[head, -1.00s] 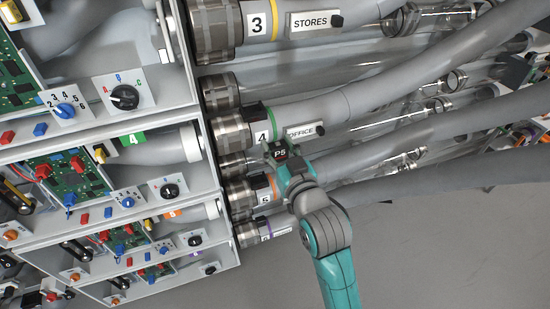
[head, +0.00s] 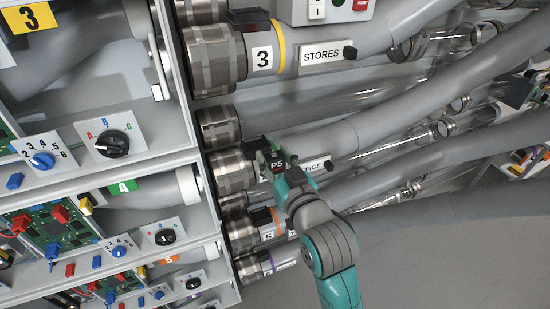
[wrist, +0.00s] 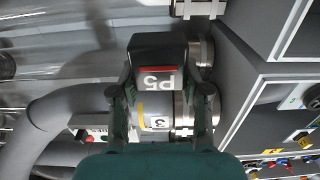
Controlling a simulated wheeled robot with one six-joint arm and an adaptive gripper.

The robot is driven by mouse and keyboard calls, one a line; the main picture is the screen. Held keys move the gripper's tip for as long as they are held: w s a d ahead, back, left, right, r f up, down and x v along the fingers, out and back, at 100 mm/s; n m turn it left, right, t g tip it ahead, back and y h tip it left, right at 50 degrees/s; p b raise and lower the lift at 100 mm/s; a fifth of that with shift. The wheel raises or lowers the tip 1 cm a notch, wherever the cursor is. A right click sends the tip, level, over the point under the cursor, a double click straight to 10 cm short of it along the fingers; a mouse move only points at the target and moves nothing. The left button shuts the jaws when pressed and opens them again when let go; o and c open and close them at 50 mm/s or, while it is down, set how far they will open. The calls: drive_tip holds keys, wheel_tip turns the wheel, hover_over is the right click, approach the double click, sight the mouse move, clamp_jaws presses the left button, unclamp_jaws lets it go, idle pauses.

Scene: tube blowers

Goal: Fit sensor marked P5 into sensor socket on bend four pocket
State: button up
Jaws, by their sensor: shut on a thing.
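My gripper (head: 282,170) is shut on the sensor marked P5 (head: 273,160), a dark block with a red stripe. In the wrist view the sensor (wrist: 160,75) sits between my two fingers (wrist: 161,92). In the head view it is in front of the OFFICE pipe's metal collar and hides part of the label area. The green label 4 (head: 123,187) marks a pocket in the cabinet on the left, with a grey bend (head: 158,190) beside it. I cannot make out a sensor socket there; a small yellow part (head: 87,204) shows near the label.
The STORES pipe (head: 340,55) with label 3 runs above my gripper. Metal collars (head: 219,123) line the cabinet's right side. Shelf edges and control knobs (head: 112,144) stand to the left. Bare grey floor (head: 430,260) lies at the lower right.

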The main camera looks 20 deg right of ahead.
sight(276, 172)
drive_tip(key=shift+w, duration=6.3)
drive_tip(key=shift+w+f, duration=0.15)
drive_tip(key=shift+f, duration=1.15)
drive_tip(key=shift+f, duration=0.25)
drive_tip(key=o, duration=1.2)
drive_tip(key=shift+o, duration=0.2)
drive_tip(key=s, duration=1.2)
drive_tip(key=shift+s, duration=0.1)
